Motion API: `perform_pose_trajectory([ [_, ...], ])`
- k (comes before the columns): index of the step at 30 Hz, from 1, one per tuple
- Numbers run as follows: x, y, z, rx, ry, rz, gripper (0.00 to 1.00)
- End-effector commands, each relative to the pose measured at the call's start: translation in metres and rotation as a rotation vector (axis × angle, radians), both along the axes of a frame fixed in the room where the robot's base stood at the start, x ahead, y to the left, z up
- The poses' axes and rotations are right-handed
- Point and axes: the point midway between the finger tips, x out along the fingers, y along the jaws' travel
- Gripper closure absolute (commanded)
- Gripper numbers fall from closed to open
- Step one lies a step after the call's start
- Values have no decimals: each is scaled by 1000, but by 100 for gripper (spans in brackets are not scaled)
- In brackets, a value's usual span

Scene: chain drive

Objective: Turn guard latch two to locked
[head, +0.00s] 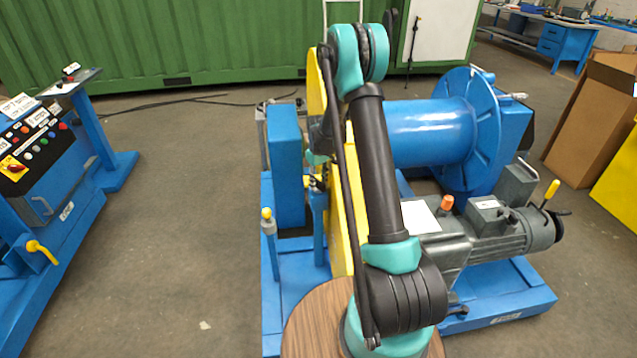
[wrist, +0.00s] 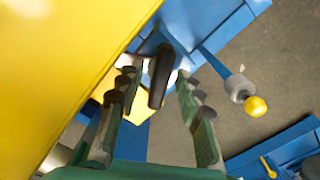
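In the wrist view a dark, rounded handle (wrist: 160,76), which looks like a guard latch, sticks out from a blue mount beside the yellow guard. No number shows on it, so I cannot tell if it is latch two or whether it is locked. My gripper (wrist: 157,92) is open, with one finger on each side of the handle and visible gaps on both sides. The yellow guard (wrist: 65,65) fills the left of the wrist view; it also shows in the head view (head: 344,222), partly behind my arm. My gripper is mostly hidden there.
A lever with a yellow ball (wrist: 255,106) stands close to the right finger; it also shows in the head view (head: 267,214). A blue drum (head: 430,132) and a grey motor (head: 515,232) lie right of my arm. A control console (head: 40,150) stands left, across clear floor.

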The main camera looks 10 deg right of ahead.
Motion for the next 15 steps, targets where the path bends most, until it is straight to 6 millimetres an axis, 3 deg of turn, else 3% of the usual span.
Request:
perform_pose_trajectory([
  [7,0,0,16,0,0,0,64],
  [15,0,0,70,0,0,0,64],
])
